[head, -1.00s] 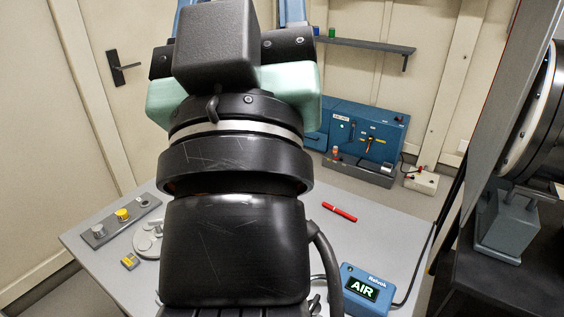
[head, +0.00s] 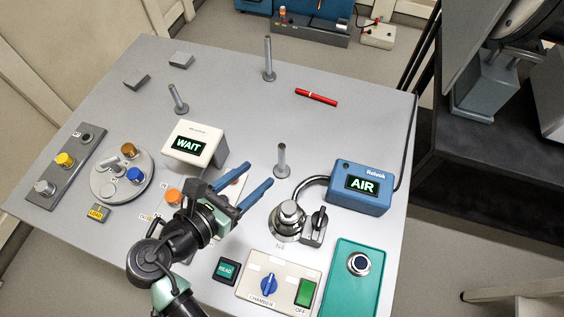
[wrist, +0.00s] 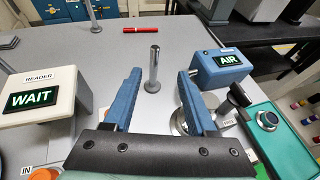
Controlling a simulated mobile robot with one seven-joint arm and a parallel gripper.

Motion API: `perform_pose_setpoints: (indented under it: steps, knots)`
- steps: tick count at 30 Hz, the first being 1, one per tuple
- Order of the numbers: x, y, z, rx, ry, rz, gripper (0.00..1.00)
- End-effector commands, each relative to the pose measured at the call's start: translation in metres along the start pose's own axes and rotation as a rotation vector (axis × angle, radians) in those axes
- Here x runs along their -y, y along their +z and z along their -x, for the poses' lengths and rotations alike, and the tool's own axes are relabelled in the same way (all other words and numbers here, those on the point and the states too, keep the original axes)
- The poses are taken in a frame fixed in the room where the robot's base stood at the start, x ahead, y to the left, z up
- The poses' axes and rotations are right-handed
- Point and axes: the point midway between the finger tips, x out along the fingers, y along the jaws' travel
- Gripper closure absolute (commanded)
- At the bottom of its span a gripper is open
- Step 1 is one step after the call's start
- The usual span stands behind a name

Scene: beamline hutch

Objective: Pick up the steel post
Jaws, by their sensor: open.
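Three steel posts with round feet stand upright on the grey table (head: 225,75). The nearest post (head: 282,162) is right of the WAIT reader and left of the AIR box; it also shows in the wrist view (wrist: 154,66), lined up between my fingers. A taller post (head: 268,60) stands at the back and a shorter post (head: 178,99) at the left. My gripper (head: 259,174) is open and empty, its blue fingers pointing at the nearest post. The fingertips are just short of it, with no contact visible.
The white reader (head: 193,143) is left of my fingers. The blue AIR box (head: 360,187), a metal fitting (head: 290,218) and a teal box (head: 352,280) are at the right. A red pen (head: 316,97) lies behind. The table's back middle is largely clear.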

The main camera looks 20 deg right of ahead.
Motion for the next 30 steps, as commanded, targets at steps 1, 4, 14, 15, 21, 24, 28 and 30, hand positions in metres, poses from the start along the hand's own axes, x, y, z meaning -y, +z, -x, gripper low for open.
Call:
perform_pose_setpoints:
  steps: [1,4,14,15,21,24,28,30]
  knots:
    - [0.002,0.000,-0.009,0.001,-0.007,0.005,0.43]
    - [0.001,0.000,-0.028,0.000,-0.007,0.002,0.43]
    - [-0.001,-0.001,-0.070,-0.001,-0.001,-0.002,0.43]
    - [-0.001,-0.001,-0.072,-0.001,-0.001,-0.002,0.43]
    - [-0.006,-0.009,-0.095,-0.001,-0.003,-0.002,0.43]
    - [-0.008,-0.011,-0.109,-0.001,-0.003,-0.003,0.43]
    - [-0.008,-0.011,-0.121,-0.001,-0.002,-0.004,0.43]
    - [-0.008,-0.011,-0.123,-0.001,0.000,-0.004,0.43]
